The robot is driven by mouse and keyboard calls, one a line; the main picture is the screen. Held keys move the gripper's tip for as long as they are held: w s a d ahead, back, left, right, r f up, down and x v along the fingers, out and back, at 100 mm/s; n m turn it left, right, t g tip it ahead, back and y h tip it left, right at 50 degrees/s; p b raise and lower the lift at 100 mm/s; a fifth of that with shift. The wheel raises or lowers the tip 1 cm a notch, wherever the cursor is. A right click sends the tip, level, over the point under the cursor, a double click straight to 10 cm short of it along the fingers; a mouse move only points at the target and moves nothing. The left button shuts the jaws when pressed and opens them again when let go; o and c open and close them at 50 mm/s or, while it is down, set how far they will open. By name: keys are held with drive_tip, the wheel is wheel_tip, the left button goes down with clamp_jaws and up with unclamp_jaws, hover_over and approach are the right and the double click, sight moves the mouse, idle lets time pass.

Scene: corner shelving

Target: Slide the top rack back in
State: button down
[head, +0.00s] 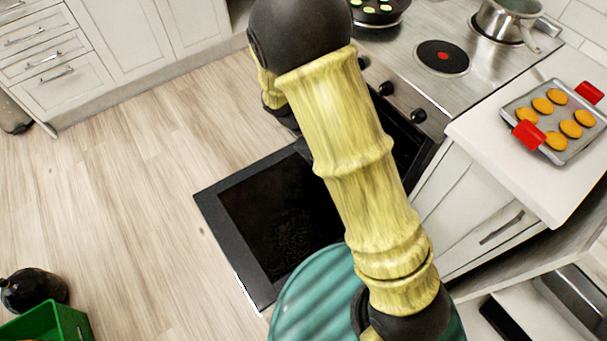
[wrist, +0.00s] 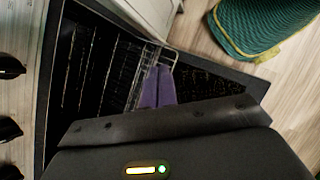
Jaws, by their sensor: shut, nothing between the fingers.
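In the wrist view, a wire oven rack (wrist: 130,75) shows inside the dark oven. Its front wire edge reaches out near the oven opening. My gripper (wrist: 153,88), with purple fingers, is shut and empty. The fingers overlap the rack's front edge in the picture; I cannot tell whether they touch it. The oven door (head: 240,205) hangs open and flat in the head view. There my arm covers much of the oven opening, and the gripper and the rack are hidden.
The stove top (head: 405,55) carries a pan (head: 378,12) and a pot (head: 508,18). A baking tray (head: 562,148) with several round orange-brown pieces and red mitts lies on the right counter. A green crate (head: 55,322) and dark bottle (head: 33,291) stand lower left.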

drive_tip(key=w+a+f+n+t+h+b, duration=0.2)
drive_tip(key=a+f+n+t+h+b, duration=0.2)
drive_tip(key=a+f+b, duration=0.5)
drive_tip(key=w+a+f+n+t+h+b, duration=0.3)
drive_tip(key=a+f+n+t+b, duration=0.4)
drive_tip(key=f+b, duration=0.5)
wheel_tip(320, 180, down, 4)
drive_tip(key=a+n, duration=0.1)
drive_tip(key=a, duration=0.1)
drive_tip(key=shift+w+a+h, duration=0.15)
drive_tip(key=shift+a+h, duration=0.2)
drive_tip(key=shift+h, duration=0.05)
drive_tip(key=shift+d+f, duration=0.1)
drive_tip(key=b+x, duration=0.5)
drive_tip(key=x, duration=0.8)
drive_tip(key=shift+w+d+b, duration=0.25)
drive_tip(key=shift+w+b, duration=0.05)
drive_tip(key=shift+b, duration=0.1)
drive_tip(key=shift+w+d, duration=0.1)
drive_tip(key=shift+d, duration=0.15)
